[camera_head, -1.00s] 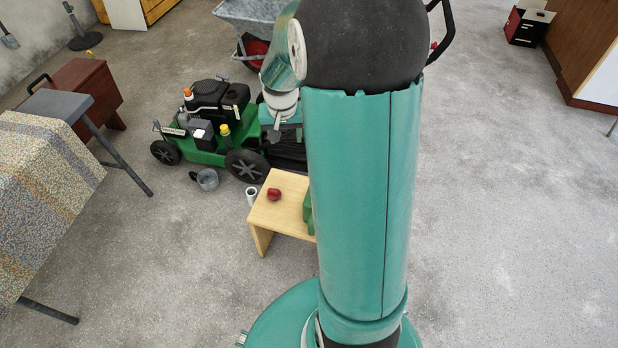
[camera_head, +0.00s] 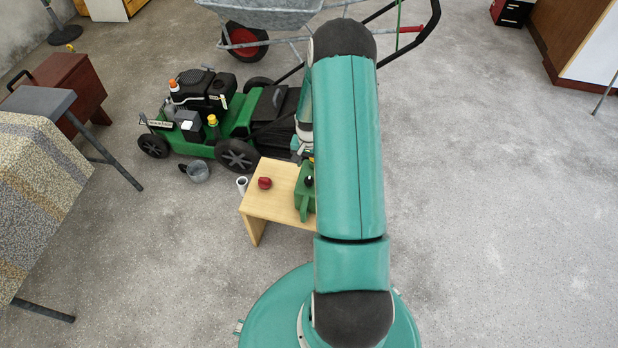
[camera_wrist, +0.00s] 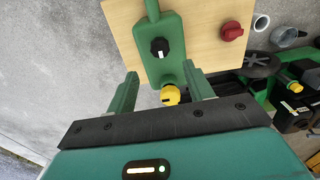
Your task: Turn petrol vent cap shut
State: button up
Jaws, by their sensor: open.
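A green petrol can (camera_wrist: 169,28) stands on a small wooden table (camera_wrist: 205,30). It carries a black knob (camera_wrist: 159,47) with a pale mark and, nearer my gripper, a yellow cap (camera_wrist: 170,95). Which of them is the vent cap I cannot tell for certain. My gripper (camera_wrist: 162,88) is open, its two green fingers on either side of the yellow cap in the picture, with gaps to both. Whether the fingers are level with it is unclear. In the head view my arm hides part of the can (camera_head: 304,200), and the fingertips cannot be made out.
A red cap (camera_wrist: 232,31) lies on the table, with a white cup (camera_head: 242,185) beside the table. A green mower (camera_head: 215,120) stands behind, with a grey metal pot (camera_head: 197,171) near it. A wheelbarrow (camera_head: 265,15) is at the back.

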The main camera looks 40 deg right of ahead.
aim_at(309, 179)
notch_tip(309, 179, down, 9)
jog(key=shift+f, duration=0.1)
dwell(0.3)
jog(key=c, duration=1)
